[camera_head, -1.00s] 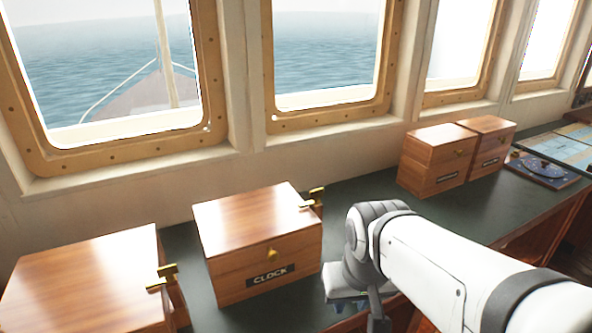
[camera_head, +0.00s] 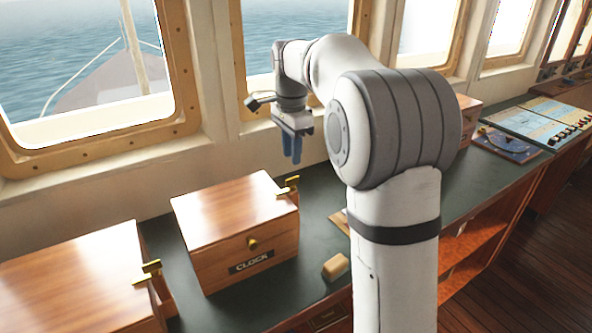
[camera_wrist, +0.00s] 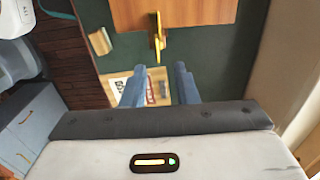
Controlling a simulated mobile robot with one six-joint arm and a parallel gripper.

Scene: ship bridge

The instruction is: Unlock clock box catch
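The wooden clock box (camera_head: 236,225), with a "CLOCK" label and a small brass knob on its front, stands closed on the dark green counter. Its brass catch (camera_head: 288,187) is on the right side near the lid's edge. In the wrist view the catch (camera_wrist: 157,38) sticks out from the edge of the wooden box (camera_wrist: 185,12), beyond and between my blue fingertips. My gripper (camera_head: 292,157) points down above the counter, behind and above the catch in the head view. In the wrist view my gripper (camera_wrist: 161,70) is open and empty, with its fingers apart and not touching the catch.
Another wooden box (camera_head: 75,285) with a brass catch (camera_head: 148,271) stands at the left. A small tan block (camera_head: 335,267) lies right of the clock box. A light wooden board (camera_wrist: 158,80) lies on the counter. The windowed wall rises behind.

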